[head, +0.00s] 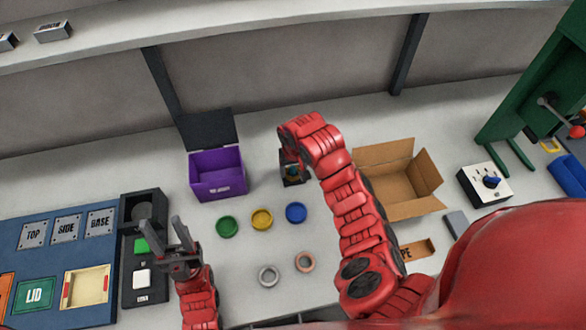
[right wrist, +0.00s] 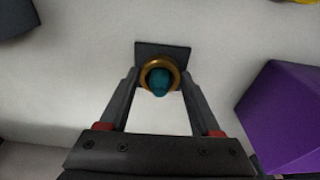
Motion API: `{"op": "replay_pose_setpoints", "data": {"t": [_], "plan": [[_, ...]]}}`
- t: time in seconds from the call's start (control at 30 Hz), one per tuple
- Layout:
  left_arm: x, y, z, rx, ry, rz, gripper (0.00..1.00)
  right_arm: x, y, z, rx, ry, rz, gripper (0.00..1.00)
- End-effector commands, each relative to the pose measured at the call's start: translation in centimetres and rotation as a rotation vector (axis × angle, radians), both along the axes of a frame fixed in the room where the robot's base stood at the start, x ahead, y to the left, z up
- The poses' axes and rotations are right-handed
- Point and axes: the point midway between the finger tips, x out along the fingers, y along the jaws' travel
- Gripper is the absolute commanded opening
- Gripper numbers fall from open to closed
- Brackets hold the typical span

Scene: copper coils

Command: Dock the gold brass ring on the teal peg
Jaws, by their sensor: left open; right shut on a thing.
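The teal peg (right wrist: 159,83) stands on a dark square base plate (right wrist: 150,49). In the right wrist view its rounded top shows inside the opening of the gold brass ring (right wrist: 144,72). My right gripper (right wrist: 161,76) is shut on the ring, one finger on each side. I cannot tell how far down the peg the ring sits. In the head view my right gripper (head: 292,172) is over the dark base, and the arm mostly hides ring and peg. My left gripper (head: 172,236) is open and empty at the left, beside a black device.
A purple open box (head: 218,183) stands left of the peg, a cardboard box (head: 400,185) right. Green (head: 227,226), yellow (head: 262,218) and blue (head: 296,212) round pieces lie in front. A silver ring (head: 268,276) and copper ring (head: 305,262) lie nearer.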

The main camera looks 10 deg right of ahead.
Motion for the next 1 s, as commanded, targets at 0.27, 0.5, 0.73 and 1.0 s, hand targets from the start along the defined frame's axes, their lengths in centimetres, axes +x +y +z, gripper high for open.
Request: {"op": "replay_pose_setpoints", "data": {"t": [0.27,0.5,0.73,1.0], "plan": [[0.0,0.0,-0.2,0.0,0.0,0.0,0.5,0.0,0.0,-0.3,0.0,-0.001,0.0,0.77],[0.0,0.0,-0.1,0.0,0.0,0.0,0.5,0.0,0.0,-0.2,0.0,0.0,0.0,0.77],[0.0,0.0,1.3,0.0,0.0,0.0,0.5,-0.2,-0.1,1.7,0.0,0.0,-0.002,0.77],[0.0,0.0,2.8,0.0,0.0,0.0,0.5,-0.6,0.0,4.0,0.002,-0.001,0.0,0.77]]}}
